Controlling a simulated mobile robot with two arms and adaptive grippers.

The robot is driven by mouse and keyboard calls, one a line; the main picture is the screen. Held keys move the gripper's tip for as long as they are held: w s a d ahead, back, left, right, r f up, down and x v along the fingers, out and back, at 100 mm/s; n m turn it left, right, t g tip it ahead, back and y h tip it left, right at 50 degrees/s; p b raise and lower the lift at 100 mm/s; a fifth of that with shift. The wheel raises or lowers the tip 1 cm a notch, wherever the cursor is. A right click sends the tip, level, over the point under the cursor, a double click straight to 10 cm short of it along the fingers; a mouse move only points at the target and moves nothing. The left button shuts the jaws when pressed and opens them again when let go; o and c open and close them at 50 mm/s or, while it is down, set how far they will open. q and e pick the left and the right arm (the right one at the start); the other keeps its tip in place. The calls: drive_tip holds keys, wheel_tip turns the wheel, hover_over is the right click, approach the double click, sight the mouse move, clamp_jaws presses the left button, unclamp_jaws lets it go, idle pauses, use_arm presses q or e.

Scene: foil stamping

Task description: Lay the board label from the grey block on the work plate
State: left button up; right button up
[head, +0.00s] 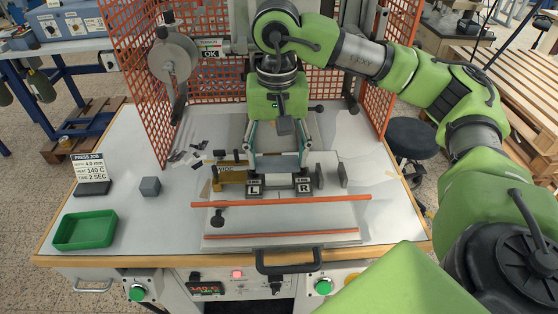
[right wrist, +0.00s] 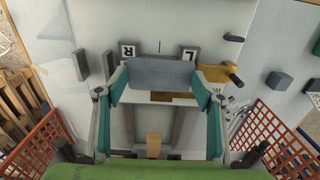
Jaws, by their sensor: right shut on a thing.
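My right gripper (head: 278,158) is over the press area at the middle of the table, fingers pointing down. In the right wrist view its fingertips (right wrist: 160,84) are shut on a grey rectangular piece (right wrist: 162,72), which I take for the board label. It spans the gap between the fingers just behind the L (head: 254,187) and R (head: 304,187) marked blocks. A pale plate (head: 335,221), apparently the work plate, lies around and in front of them. A plain grey block (head: 150,186) stands on the table to the left. Contact of the held piece with the plate cannot be told.
A brass piece marked WIDE (head: 231,173) is left of the L block. Two orange bars (head: 340,199) cross the front. A green tray (head: 86,230) and the job sign (head: 89,168) are at the left. Orange mesh guards (head: 142,75) flank the press. The left tabletop is mostly clear.

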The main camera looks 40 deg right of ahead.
sight(278, 159)
drive_tip(key=shift+w+d+f, duration=0.3)
drive_tip(key=shift+f, duration=0.2)
drive_tip(key=f+p, duration=0.2)
drive_tip(key=f, duration=0.1)
drive_tip(key=shift+w+d, duration=0.2)
drive_tip(key=shift+f, duration=0.35)
use_arm(q)
drive_tip(key=shift+s+r, duration=0.2)
drive_tip(key=shift+r, duration=1)
use_arm(e)
drive_tip(key=shift+f, duration=0.1)
drive_tip(key=shift+f, duration=0.15)
drive_tip(key=o, duration=0.7)
use_arm(q)
drive_tip(key=shift+f, duration=0.2)
drive_tip(key=shift+r, duration=0.1)
